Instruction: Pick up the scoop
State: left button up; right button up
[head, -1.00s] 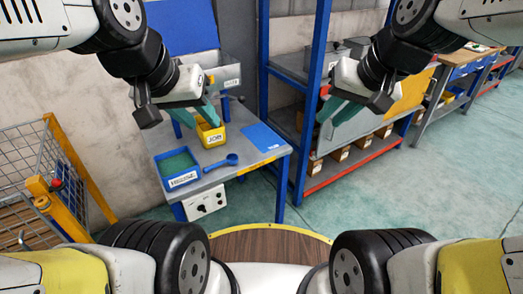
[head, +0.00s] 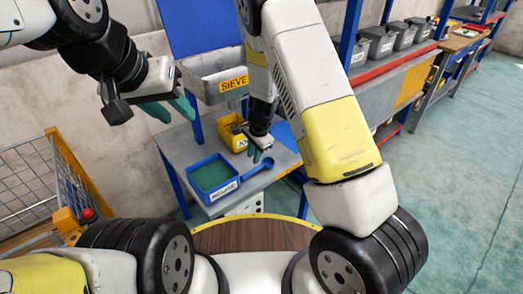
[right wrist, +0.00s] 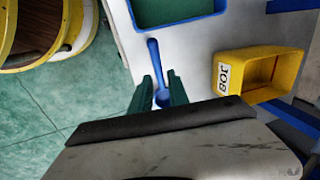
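The blue scoop (head: 250,173) lies on the grey workbench (head: 180,150), beside the blue tray of green material. In the right wrist view the scoop (right wrist: 154,58) has its handle pointing away and its round bowl between the fingertips. My right gripper (head: 259,155) is over the bowl end; its green fingers (right wrist: 159,92) are apart, one on each side of the bowl. I cannot tell whether they touch it or how high they are. My left gripper (head: 170,108) is open and empty, in the air left of the bench.
The blue tray (head: 233,188) holds green material. A yellow JOB bin (right wrist: 223,75) stands close to my right gripper. A grey SIEVE container (head: 204,90) is behind. A wire cage (head: 25,180) stands at left; open floor (head: 440,220) lies at right.

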aim_at(253, 171)
jog(key=x, duration=0.9)
jog(key=shift+d+f, duration=0.25)
jog(key=shift+d, duration=0.1)
jog(key=shift+c, duration=0.4)
grip_shut()
